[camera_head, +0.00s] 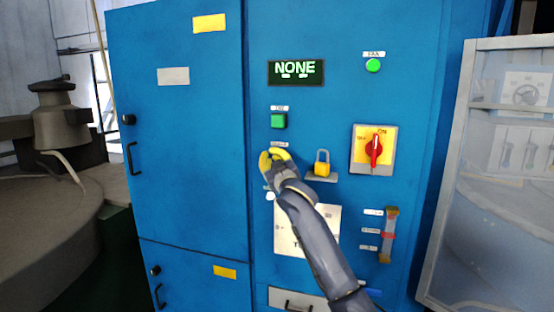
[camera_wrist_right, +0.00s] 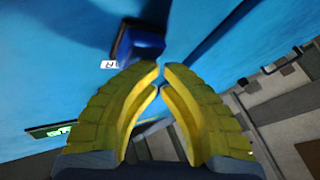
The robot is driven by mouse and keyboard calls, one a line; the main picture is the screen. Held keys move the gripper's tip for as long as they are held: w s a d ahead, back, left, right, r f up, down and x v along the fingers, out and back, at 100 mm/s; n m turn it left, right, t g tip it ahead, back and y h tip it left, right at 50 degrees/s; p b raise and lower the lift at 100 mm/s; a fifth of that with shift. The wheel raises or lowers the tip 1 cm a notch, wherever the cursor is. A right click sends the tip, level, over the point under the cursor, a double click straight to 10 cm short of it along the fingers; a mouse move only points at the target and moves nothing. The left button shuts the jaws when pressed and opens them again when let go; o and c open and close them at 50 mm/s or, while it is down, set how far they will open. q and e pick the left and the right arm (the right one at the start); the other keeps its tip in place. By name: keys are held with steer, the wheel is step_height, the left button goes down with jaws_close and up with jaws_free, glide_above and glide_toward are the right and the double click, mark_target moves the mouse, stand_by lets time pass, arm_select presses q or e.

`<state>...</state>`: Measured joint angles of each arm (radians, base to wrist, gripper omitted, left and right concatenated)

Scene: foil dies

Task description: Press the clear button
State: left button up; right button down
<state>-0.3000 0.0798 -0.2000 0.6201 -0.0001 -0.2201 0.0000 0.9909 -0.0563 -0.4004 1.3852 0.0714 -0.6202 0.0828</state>
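In the head view, my right gripper (camera_head: 274,156) is in front of the blue cabinet's panel, just below a small label (camera_head: 280,144). It covers whatever sits under that label. In the right wrist view, a dark blue button (camera_wrist_right: 141,42) stands out from the panel with a small white label (camera_wrist_right: 108,64) beside it; the lettering is too small to read, so I cannot confirm it is the clear button. The yellow fingers (camera_wrist_right: 160,70) are shut and empty, their tips almost together at the button's edge. Contact cannot be told. My left gripper is out of view.
The display (camera_head: 296,72) reads NONE. A green button (camera_head: 278,120) sits above my gripper. A yellow padlock (camera_head: 322,164) and a red rotary switch (camera_head: 375,149) are to the right. A white sheet (camera_head: 318,225) is below. A glazed cabinet (camera_head: 470,150) stands far right.

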steer(key=shift+s, duration=0.1)
steer(key=shift+s+a, duration=0.25)
steer(key=shift+s, duration=0.55)
steer(key=shift+s+a, duration=0.25)
steer(key=shift+s, duration=0.55)
steer(key=shift+s+a, duration=0.25)
steer(key=shift+s, duration=0.55)
steer(key=shift+s+a, duration=0.25)
steer(key=shift+s, duration=0.55)
